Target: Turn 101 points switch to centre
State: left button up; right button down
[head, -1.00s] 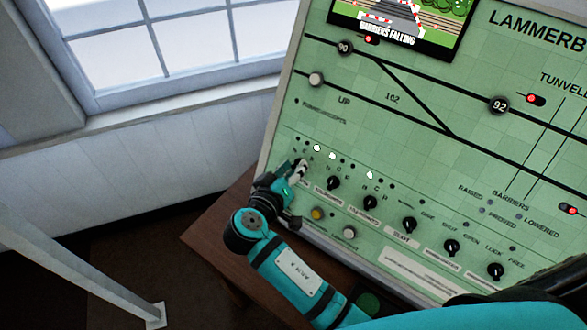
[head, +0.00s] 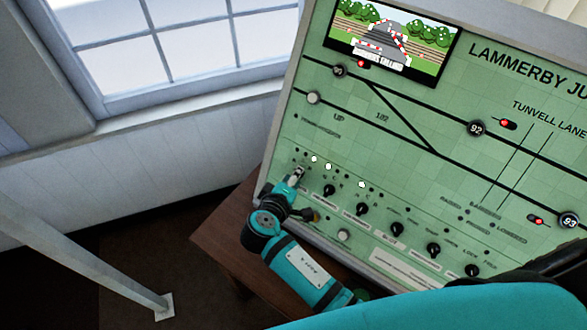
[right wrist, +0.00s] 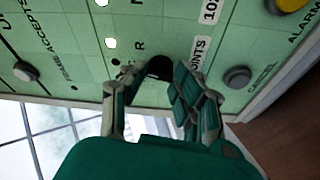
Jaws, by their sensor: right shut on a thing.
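The 101 points switch is a small black knob (right wrist: 158,68) on the green panel (right wrist: 75,50), beside a white label (right wrist: 205,48) reading partly "10" and "POINTS" in the right wrist view. My right gripper (right wrist: 153,78) is shut on it, one finger on each side. The fingers hide much of the knob, so which way it points cannot be told. An "R" is printed just above it in that view. In the head view my right gripper (head: 296,176) is at the left end of the row of black knobs and covers the switch. My left gripper is not in view.
Other black knobs, such as the neighbouring one (head: 329,190), stand close to the right. Several white lamps (head: 328,166) glow above the row. A yellow button (right wrist: 290,4) and a grey button (right wrist: 237,77) sit below. A screen (head: 392,36) shows falling barriers.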

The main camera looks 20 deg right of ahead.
jog(key=shift+r+n+y+p, duration=0.1)
jog(key=shift+n+y+p, duration=0.2)
jog(key=shift+n+p, duration=1.15)
jog(key=c, duration=1)
grip_release()
jog(key=v, duration=0.7)
jog(key=shift+s+a+r, duration=0.1)
